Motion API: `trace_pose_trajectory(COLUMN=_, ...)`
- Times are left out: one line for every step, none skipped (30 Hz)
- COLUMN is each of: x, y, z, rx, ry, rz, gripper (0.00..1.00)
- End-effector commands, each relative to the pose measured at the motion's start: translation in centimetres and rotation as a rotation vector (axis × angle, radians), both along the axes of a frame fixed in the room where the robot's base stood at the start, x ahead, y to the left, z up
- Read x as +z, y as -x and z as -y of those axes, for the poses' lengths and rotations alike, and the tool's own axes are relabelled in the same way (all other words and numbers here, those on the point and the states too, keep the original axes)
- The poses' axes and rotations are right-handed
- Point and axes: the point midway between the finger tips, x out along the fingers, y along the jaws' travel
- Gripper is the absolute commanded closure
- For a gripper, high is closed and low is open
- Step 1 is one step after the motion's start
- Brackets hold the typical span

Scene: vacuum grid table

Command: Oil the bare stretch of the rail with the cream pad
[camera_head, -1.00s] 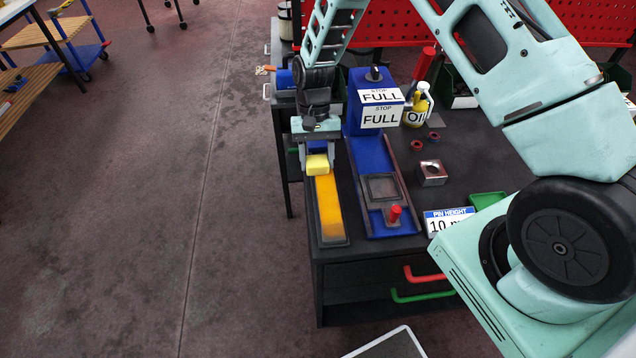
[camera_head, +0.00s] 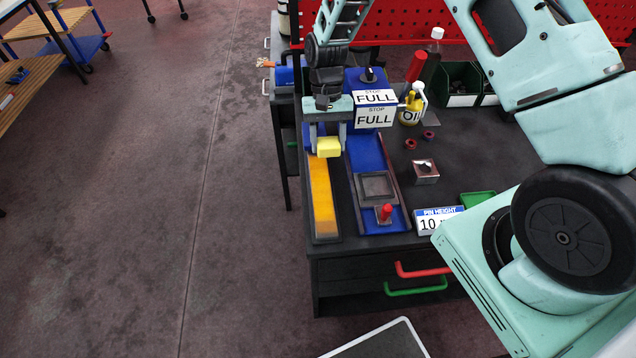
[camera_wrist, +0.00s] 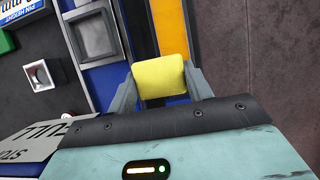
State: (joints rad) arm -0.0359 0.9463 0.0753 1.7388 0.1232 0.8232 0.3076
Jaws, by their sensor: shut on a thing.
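My gripper (camera_head: 328,149) is shut on the cream pad (camera_head: 329,148), which looks pale yellow. The pad also shows between the fingers in the wrist view (camera_wrist: 160,78). The rail (camera_head: 323,198) is a long strip running toward the table's front edge, coloured orange-yellow along its visible length. It shows beyond the pad in the wrist view (camera_wrist: 169,30). The pad is over the rail's far part, a little right of its centre line, and seems raised above it; contact cannot be told. The rail's far end is hidden behind the pad and gripper.
Right of the rail is a blue fixture (camera_head: 368,155) with a square frame (camera_head: 376,186), a red pin (camera_head: 386,212) and FULL signs (camera_head: 375,118). An oil bottle (camera_head: 411,108), red rings (camera_head: 410,144), a metal block (camera_head: 424,171) and a pin height sign (camera_head: 438,219) stand further right.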

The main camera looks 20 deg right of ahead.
Motion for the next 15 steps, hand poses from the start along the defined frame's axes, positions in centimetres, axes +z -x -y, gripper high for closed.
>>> trace_pose_trajectory(x=0.8, y=0.0, z=0.1, rx=-0.001, ry=0.0, rz=0.0, gripper=0.71)
trace_pose_trajectory(x=1.1, y=0.0, z=0.1, rx=-0.001, ry=0.0, rz=0.0, gripper=0.71)
trace_pose_trajectory(x=1.5, y=0.0, z=0.1, rx=-0.001, ry=0.0, rz=0.0, gripper=0.71)
trace_pose_trajectory(x=1.7, y=0.0, z=0.1, rx=-0.001, ry=0.0, rz=0.0, gripper=0.71)
trace_pose_trajectory(x=2.0, y=0.0, z=0.2, rx=-0.001, ry=0.0, rz=0.0, gripper=0.71)
trace_pose_trajectory(x=2.3, y=0.0, z=0.2, rx=-0.001, ry=0.001, rz=0.001, gripper=0.71)
trace_pose_trajectory(x=2.5, y=0.0, z=0.2, rx=-0.001, ry=0.001, rz=0.001, gripper=0.71)
trace_pose_trajectory(x=2.7, y=0.0, z=0.2, rx=-0.001, ry=0.001, rz=0.001, gripper=0.71)
trace_pose_trajectory(x=2.9, y=0.0, z=0.3, rx=-0.001, ry=0.001, rz=0.001, gripper=0.71)
trace_pose_trajectory(x=3.0, y=0.0, z=0.3, rx=-0.001, ry=0.001, rz=0.001, gripper=0.71)
trace_pose_trajectory(x=3.0, y=0.0, z=0.3, rx=-0.001, ry=0.001, rz=0.001, gripper=0.71)
trace_pose_trajectory(x=3.0, y=0.0, z=0.3, rx=-0.001, ry=0.001, rz=0.001, gripper=0.71)
trace_pose_trajectory(x=3.0, y=0.0, z=0.3, rx=-0.001, ry=0.0, rz=0.0, gripper=0.71)
trace_pose_trajectory(x=3.0, y=0.0, z=0.3, rx=-0.001, ry=0.0, rz=0.0, gripper=0.71)
trace_pose_trajectory(x=3.0, y=0.0, z=0.3, rx=-0.001, ry=0.0, rz=0.0, gripper=0.71)
